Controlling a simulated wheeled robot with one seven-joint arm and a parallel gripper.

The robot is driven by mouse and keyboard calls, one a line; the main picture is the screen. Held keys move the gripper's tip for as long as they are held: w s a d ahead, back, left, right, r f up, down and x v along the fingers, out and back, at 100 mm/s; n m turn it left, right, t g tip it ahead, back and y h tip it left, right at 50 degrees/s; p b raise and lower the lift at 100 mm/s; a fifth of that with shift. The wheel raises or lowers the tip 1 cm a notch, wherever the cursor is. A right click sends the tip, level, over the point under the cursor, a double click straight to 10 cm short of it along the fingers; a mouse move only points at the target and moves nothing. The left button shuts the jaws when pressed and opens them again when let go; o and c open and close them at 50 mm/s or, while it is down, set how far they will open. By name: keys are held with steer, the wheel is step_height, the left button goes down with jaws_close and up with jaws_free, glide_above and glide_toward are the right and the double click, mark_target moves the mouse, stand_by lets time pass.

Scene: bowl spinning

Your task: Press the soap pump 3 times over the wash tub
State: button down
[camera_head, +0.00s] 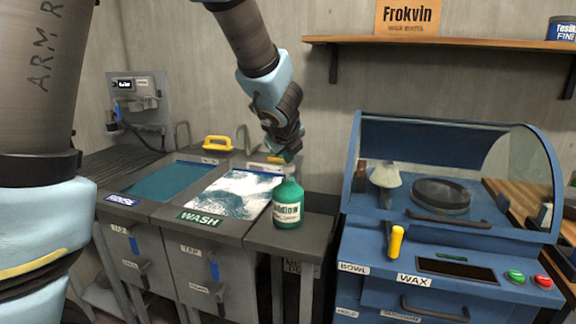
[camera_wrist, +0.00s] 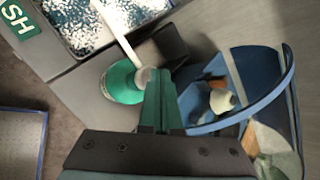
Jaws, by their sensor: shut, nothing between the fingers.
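A green soap bottle (camera_head: 288,206) with a label stands upright on the grey ledge just right of the wash tub. Its white pump spout (camera_wrist: 119,35) points over the foamy water in the wash view; the bottle also shows in the wrist view (camera_wrist: 120,84). The wash tub (camera_head: 202,218) holds blue water with white foam and carries a WASH label. My gripper (camera_head: 284,157) points down right above the bottle top. Its green fingers (camera_wrist: 160,76) are shut together at the pump head. Whether they touch it, or how far the pump is pressed, I cannot tell.
The rinse tub (camera_head: 121,199) lies left of the wash tub, with a yellow-handled tool (camera_head: 217,143) behind. A blue bowl-waxing machine (camera_head: 440,235) with a clear curved hood stands close on the right. A wooden shelf (camera_head: 450,41) is on the wall above.

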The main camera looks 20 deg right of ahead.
steer(key=shift+f+b, duration=0.5)
steer(key=shift+f, duration=0.1)
stand_by(0.3)
steer(key=shift+r, duration=0.1)
steer(key=shift+r+p, duration=1.25)
step_height(320, 180, up, 5)
steer(key=p, duration=0.4)
steer(key=shift+p, duration=0.35)
